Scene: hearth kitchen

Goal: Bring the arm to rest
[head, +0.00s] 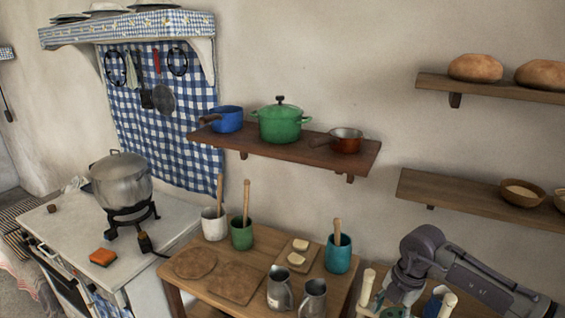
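My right arm (425,252) comes in from the lower right and bends downward beside the right end of the wooden table. Its lower end, around my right gripper (400,296), is small, dark and partly cut off by the bottom edge. I cannot make out its fingers or whether it holds anything. My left arm and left gripper are not in view.
Pale posts (367,283) stand close to my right arm. The wooden table (205,289) holds boards, metal mugs (280,288) and a teal cup (338,255). A pot (121,181) stands on the left. Shelves (285,150) line the wall.

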